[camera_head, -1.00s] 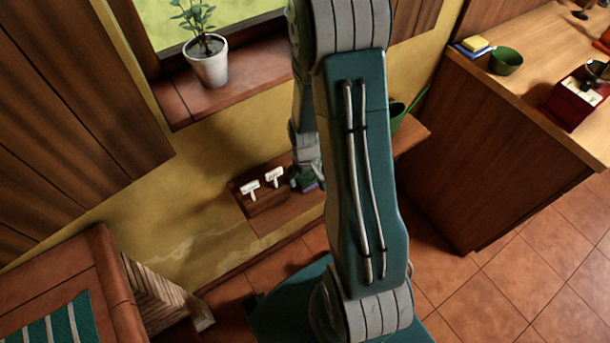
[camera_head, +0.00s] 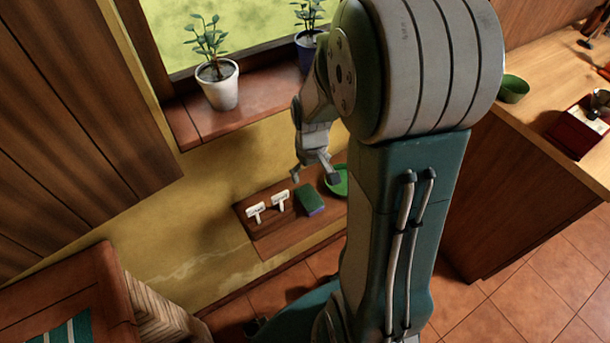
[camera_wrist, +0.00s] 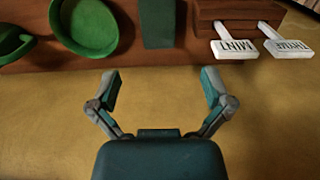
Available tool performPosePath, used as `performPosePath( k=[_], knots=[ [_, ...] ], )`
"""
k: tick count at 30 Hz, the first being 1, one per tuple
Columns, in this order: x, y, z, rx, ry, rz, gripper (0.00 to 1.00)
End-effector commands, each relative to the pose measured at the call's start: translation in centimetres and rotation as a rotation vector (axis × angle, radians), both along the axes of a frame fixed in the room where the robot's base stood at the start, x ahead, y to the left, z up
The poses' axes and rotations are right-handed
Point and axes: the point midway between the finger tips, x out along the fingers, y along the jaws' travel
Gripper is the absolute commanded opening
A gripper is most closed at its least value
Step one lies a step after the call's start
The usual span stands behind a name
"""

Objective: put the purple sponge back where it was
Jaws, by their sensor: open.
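The sponge (camera_head: 311,201) has a green top and a purple side. It lies on the small wooden wall shelf (camera_head: 275,245), right of two white plant labels. In the wrist view its green face (camera_wrist: 158,24) is at the top centre, beyond the fingertips. My gripper (camera_head: 316,175) is above the shelf, apart from the sponge. In the wrist view my gripper (camera_wrist: 160,90) has its fingers spread with nothing between them.
White labels (camera_head: 267,207) stand left of the sponge, one reading MINT (camera_wrist: 235,48). A green dish (camera_head: 338,183) is right of it. Potted plants (camera_head: 218,85) stand on the sill above. A wooden counter (camera_head: 550,110) with a green bowl (camera_head: 513,89) is at right.

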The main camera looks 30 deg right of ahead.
Motion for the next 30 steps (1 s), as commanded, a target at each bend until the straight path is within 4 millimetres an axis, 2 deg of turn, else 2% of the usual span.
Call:
performPosePath(
  k=[8, 12, 18, 24, 30],
  knots=[
    [-1.6, 3.7, 8.5, -0.028, -0.152, -0.005, 1.00],
    [-3.5, 5.7, 12.4, -0.030, -0.235, -0.010, 1.00],
    [-7.1, 8.2, 16.8, -0.018, -0.352, -0.018, 1.00],
    [-10.4, 9.8, 19.5, 0.005, -0.445, -0.026, 1.00],
    [-11.6, 10.2, 20.1, 0.015, -0.472, -0.031, 1.00]
  ],
)
